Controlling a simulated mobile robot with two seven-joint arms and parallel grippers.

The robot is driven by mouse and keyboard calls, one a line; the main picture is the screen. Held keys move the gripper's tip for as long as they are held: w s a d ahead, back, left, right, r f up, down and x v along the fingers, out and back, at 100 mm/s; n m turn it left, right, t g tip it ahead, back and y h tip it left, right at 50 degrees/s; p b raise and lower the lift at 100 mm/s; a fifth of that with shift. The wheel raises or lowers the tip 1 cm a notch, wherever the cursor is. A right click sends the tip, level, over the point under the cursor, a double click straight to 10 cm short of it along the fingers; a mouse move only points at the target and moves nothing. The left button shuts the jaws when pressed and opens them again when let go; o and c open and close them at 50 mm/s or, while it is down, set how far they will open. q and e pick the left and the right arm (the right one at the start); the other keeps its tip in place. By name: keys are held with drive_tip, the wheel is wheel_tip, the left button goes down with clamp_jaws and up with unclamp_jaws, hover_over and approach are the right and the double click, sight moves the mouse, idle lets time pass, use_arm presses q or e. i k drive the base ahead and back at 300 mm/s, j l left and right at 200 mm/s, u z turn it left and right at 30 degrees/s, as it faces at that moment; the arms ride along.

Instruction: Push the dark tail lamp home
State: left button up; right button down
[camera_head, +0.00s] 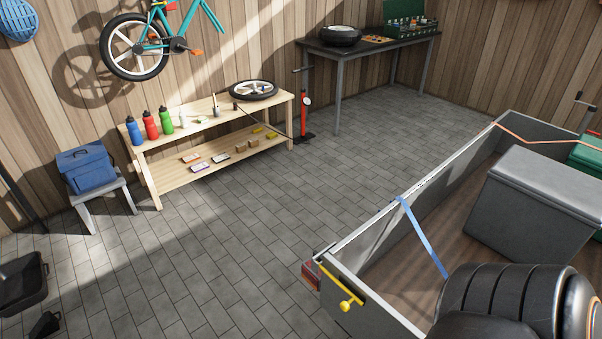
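A dark red tail lamp (311,275) sits at the near left corner of the grey trailer (345,272). I cannot tell from here how far it is seated in its mount. A yellow bar with a round knob (346,305) is on the trailer's end, just right of the lamp. A large ribbed black shape at the lower right, apparently my own arm, covers part of the trailer. Neither of my grippers can be made out.
The trailer holds a grey box (538,205), with a blue strap (422,236) over its side. A wooden bench (155,180) with bottles stands at the back left, near a blue bag (87,168) on a stool. Tiled floor (235,225) left of the trailer is clear. Dark objects (22,283) lie at the left edge.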

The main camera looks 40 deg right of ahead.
sight(314, 280)
drive_tip(key=i+j+z, duration=0.1)
drive_tip(key=i+z, duration=0.15)
drive_tip(key=z, duration=0.15)
drive_tip(key=i+j+z, duration=0.15)
drive_tip(key=i+z, duration=0.15)
drive_tip(key=z, duration=0.15)
drive_tip(key=i+j+z, duration=0.2)
drive_tip(key=z, duration=0.2)
drive_tip(key=i+j+z, duration=0.15)
drive_tip(key=j+z, duration=0.25)
drive_tip(key=i+j+z, duration=0.15)
drive_tip(key=j+z, duration=0.25)
drive_tip(key=l, duration=0.1)
